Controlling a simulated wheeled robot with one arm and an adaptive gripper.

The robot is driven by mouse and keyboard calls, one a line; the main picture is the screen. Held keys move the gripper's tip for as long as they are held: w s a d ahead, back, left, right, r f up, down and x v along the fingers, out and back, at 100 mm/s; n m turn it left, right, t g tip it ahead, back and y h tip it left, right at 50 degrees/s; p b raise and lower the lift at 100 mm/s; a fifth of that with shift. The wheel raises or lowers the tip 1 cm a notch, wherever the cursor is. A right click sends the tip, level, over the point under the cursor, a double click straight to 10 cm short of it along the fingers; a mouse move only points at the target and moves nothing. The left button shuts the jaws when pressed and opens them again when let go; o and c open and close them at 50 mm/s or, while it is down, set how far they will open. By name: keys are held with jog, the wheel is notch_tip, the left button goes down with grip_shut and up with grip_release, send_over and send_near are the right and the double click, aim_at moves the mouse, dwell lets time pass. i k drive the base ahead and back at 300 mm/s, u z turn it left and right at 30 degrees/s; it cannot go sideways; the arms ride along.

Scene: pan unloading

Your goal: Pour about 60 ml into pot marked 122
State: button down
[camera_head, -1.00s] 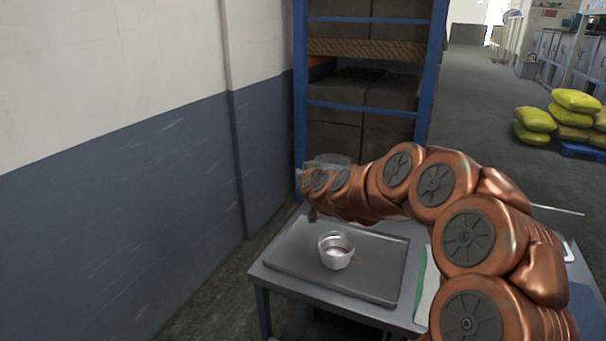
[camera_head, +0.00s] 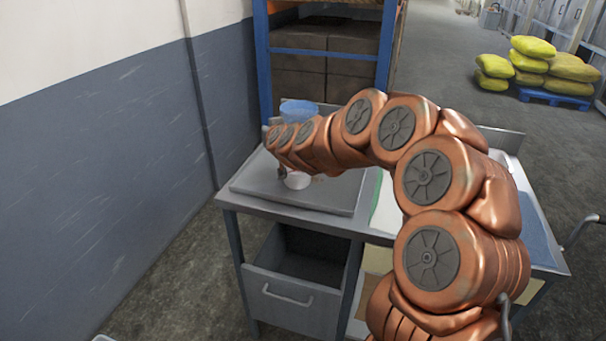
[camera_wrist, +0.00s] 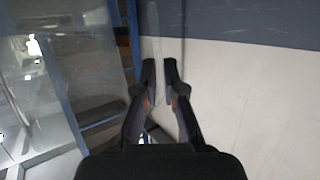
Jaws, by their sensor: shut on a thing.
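A small white pot (camera_head: 297,181) stands on the grey tray (camera_head: 335,196) on the metal table, partly hidden by my arm; no marking on it can be read. A blue-tinted, see-through vessel (camera_head: 299,108) shows just behind the end of my arm, above the far side of the tray. My gripper (camera_wrist: 159,68) points its two dark fingers at the wall in the wrist view, shut on a thin pale strip (camera_wrist: 154,32). Whether this strip belongs to the vessel I cannot tell. In the head view the fingers are hidden or unclear.
The table has an open drawer (camera_head: 290,292) in front. A blue-framed rack (camera_head: 263,60) with dark boxes stands behind it, and a plain wall (camera_head: 95,160) is at the left. Yellow sacks (camera_head: 537,62) lie on a blue pallet at the far right.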

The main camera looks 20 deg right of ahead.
aim_at(295, 179)
jog(key=k, duration=0.2)
jog(key=u, duration=2.1)
jog(key=i, duration=1.4)
jog(key=z, duration=2.1)
